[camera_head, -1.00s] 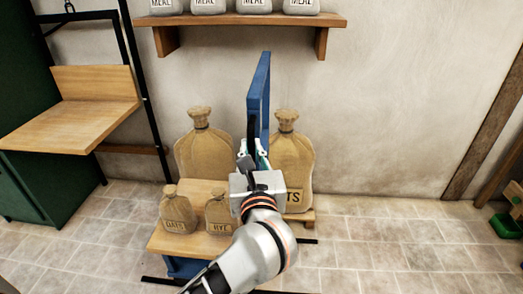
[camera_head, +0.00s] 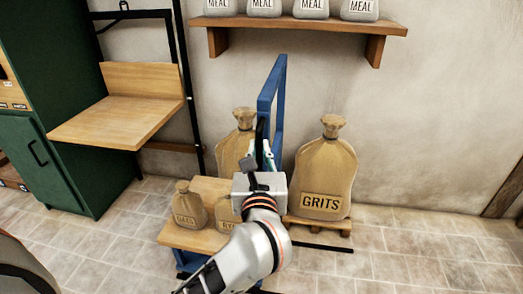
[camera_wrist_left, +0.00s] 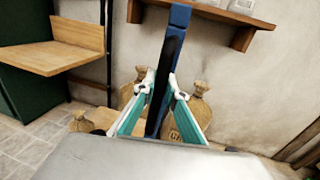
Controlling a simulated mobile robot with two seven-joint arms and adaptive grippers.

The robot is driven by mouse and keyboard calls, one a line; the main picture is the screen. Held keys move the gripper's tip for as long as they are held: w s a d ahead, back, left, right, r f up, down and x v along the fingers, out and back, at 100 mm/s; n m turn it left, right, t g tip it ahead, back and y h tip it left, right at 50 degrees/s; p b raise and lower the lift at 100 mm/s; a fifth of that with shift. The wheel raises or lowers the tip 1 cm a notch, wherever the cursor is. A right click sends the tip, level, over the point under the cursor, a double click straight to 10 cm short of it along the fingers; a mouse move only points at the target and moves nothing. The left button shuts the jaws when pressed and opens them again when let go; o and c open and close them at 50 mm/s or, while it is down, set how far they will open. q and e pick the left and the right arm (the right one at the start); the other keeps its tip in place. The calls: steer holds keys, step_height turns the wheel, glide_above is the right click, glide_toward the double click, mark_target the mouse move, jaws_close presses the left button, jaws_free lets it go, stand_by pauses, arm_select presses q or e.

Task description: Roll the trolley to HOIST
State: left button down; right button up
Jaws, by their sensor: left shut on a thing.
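The trolley has a wooden deck (camera_head: 192,236) and an upright blue frame handle (camera_head: 282,95). Small sacks, one labelled OATS (camera_head: 187,210) and one RYE (camera_head: 226,212), stand upright on its deck. My left gripper (camera_head: 264,160) is shut on the near upright of the handle. In the left wrist view the teal fingers (camera_wrist_left: 160,95) close on both sides of the dark grip of the blue handle (camera_wrist_left: 178,30). My left arm hides part of the deck and lower trolley. No HOIST sign is readable; a wooden platform (camera_head: 118,115) in a black frame stands at the left. My right gripper is not in view.
A large GRITS sack (camera_head: 326,170) stands on a low pallet (camera_head: 335,226) right of the trolley. Another large sack (camera_head: 234,140) is behind the deck. A green cabinet (camera_head: 55,165) stands at the left. A shelf with MEAL sacks (camera_head: 300,32) is on the wall. Tiled floor is clear at left front.

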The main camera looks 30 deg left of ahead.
arm_select(q)
steer(key=shift+a+r, duration=0.1)
steer(key=shift+a, duration=0.15)
steer(key=c, duration=2.3)
jaws_free()
steer(key=shift+c, duration=0.2)
steer(key=shift+o, duration=1.3)
steer(key=shift+a, duration=0.2)
steer(key=shift+s+d, duration=0.15)
steer(key=shift+d, duration=0.05)
steer(key=v, duration=1.1)
steer(key=shift+s, duration=0.35)
